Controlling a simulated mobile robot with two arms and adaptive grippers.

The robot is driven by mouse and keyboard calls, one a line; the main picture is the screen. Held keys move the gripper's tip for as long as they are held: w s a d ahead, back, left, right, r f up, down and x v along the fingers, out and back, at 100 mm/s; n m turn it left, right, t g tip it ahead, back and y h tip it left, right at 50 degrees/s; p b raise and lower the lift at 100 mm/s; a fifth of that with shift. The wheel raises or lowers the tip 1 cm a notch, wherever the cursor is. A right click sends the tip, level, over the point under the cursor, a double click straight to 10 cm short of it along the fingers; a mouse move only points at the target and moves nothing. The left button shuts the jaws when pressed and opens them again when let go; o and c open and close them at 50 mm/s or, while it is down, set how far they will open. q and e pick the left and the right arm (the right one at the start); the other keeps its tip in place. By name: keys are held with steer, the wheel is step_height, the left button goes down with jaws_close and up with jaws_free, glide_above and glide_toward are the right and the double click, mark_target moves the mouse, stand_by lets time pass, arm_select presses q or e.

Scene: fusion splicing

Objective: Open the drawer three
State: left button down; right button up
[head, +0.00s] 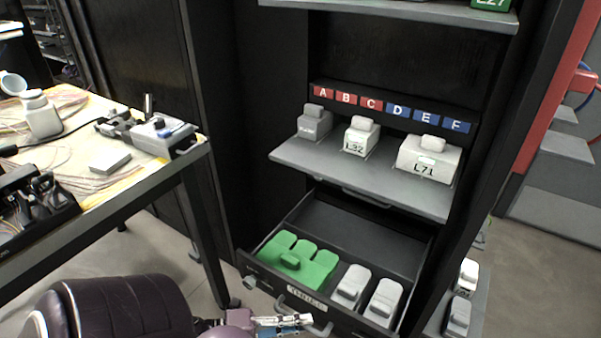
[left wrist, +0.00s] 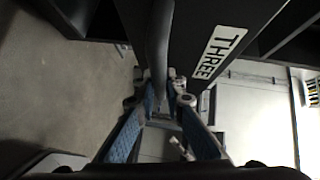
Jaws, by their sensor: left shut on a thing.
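Drawer three (head: 350,232) is pulled well out of the black cabinet at the lower middle of the head view. Its front bears a white THREE label (head: 307,299), which also shows in the left wrist view (left wrist: 219,52). My left gripper (head: 306,320) is at the drawer's front, below the label. In the left wrist view its blue-padded fingers (left wrist: 168,92) are shut on the dark bar handle (left wrist: 158,45), one on each side. The gripper partly hides the handle in the head view. My right gripper is not in view.
Green blocks (head: 292,262) and two grey-white items (head: 368,295) lie in the drawer. Above, a grey shelf (head: 350,185) holds several labelled boxes under A to F tags. A cluttered workbench (head: 150,178) stands left. Floor shows between bench and cabinet.

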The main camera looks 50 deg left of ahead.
arm_select(q)
steer(key=c, duration=2)
jaws_free()
steer(key=shift+s, duration=0.1)
steer(key=v, duration=1.1)
steer(key=shift+s+a, duration=0.3)
